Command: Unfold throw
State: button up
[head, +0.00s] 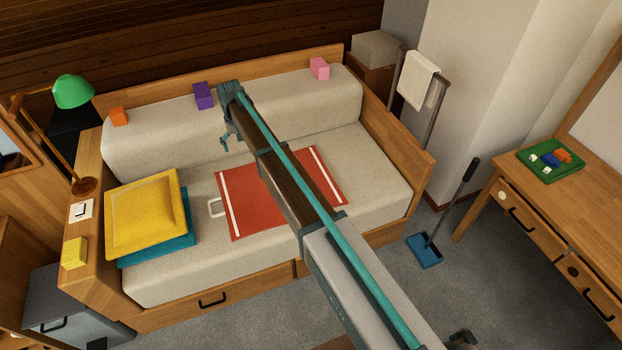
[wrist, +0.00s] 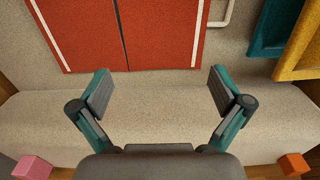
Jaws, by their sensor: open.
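The red throw (head: 247,205) with white stripes near its two ends lies flat on the daybed seat. My arm crosses its middle in the head view. In the wrist view the throw (wrist: 90,35) is at the top, with a dark seam between two red panels. A white loop handle (head: 214,208) sticks out at its left edge; it also shows in the wrist view (wrist: 222,16). My gripper (wrist: 160,84) is open and empty, with bare cushion between its fingers. It is by the backrest, behind the throw and apart from it.
Yellow (head: 145,215) and teal (head: 185,245) cushions are stacked left of the throw. Orange (head: 119,116), purple (head: 204,95) and pink (head: 320,68) cubes sit on the backrest (head: 160,135). The seat's right side is clear.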

jog(key=shift+r+p, duration=1.15)
jog(key=shift+r, duration=1.8)
jog(key=s+d+f+m+g, duration=0.1)
jog(key=s+d+f+g, duration=0.1)
jog(key=s+d+f, duration=2.35)
jog(key=s+d+f+m+g, duration=0.1)
jog(key=s+d+f, duration=0.2)
jog(key=s, duration=0.9)
jog(key=s+d+f+m+g+b, duration=0.1)
jog(key=s+d+f+g, duration=0.1)
jog(key=s+d, duration=0.6)
jog(key=s+d+f+m+g, duration=0.1)
jog(key=s+d+f, duration=0.3)
jog(key=s, duration=1.2)
jog(key=shift+s+d+f+g, duration=0.15)
jog(key=shift+d+g, duration=0.25)
jog(key=shift+d, duration=0.35)
